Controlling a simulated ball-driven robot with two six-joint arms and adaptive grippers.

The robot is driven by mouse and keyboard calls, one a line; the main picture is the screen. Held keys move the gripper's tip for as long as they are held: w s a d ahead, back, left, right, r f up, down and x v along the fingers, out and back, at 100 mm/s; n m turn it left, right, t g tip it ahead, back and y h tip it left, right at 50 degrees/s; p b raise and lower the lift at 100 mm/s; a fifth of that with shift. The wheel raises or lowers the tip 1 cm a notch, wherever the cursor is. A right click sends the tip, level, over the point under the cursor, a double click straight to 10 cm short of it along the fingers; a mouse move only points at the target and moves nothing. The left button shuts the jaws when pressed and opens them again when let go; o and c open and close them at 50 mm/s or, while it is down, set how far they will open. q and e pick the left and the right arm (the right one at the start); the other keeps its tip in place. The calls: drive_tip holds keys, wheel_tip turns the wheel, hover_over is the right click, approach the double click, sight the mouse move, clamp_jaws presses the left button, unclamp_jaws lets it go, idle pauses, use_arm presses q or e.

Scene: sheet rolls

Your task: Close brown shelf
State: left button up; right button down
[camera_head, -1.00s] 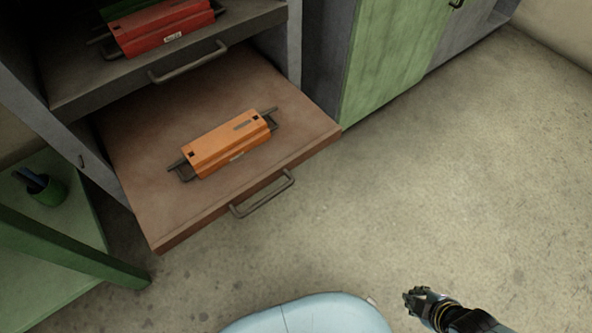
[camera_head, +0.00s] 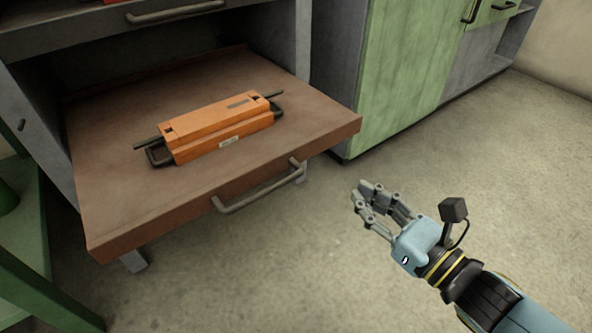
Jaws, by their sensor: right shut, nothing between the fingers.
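The brown shelf (camera_head: 110,210) is pulled out of the grey cabinet (camera_head: 310,50) toward me. Its grey bar handle (camera_head: 258,190) is on the front edge. An orange sheet roll case (camera_head: 218,128) with dark end frames lies on the shelf. My right gripper (camera_head: 364,200) is to the right of the handle and apart from it, over the floor. Its fingers are shut and hold nothing. My left gripper is not in view.
A grey upper shelf with a handle (camera_head: 176,12) is above the brown one. Green cabinet doors (camera_head: 405,70) stand at right. A green table frame (camera_head: 40,285) is at left. The floor (camera_head: 480,140) at right is clear.

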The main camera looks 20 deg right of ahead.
sight(303, 146)
drive_tip(key=b+x, duration=0.1)
drive_tip(key=x, duration=1.2)
drive_tip(key=shift+w+a+b, duration=0.1)
drive_tip(key=shift+w+b, duration=0.25)
drive_tip(key=shift+w, duration=0.05)
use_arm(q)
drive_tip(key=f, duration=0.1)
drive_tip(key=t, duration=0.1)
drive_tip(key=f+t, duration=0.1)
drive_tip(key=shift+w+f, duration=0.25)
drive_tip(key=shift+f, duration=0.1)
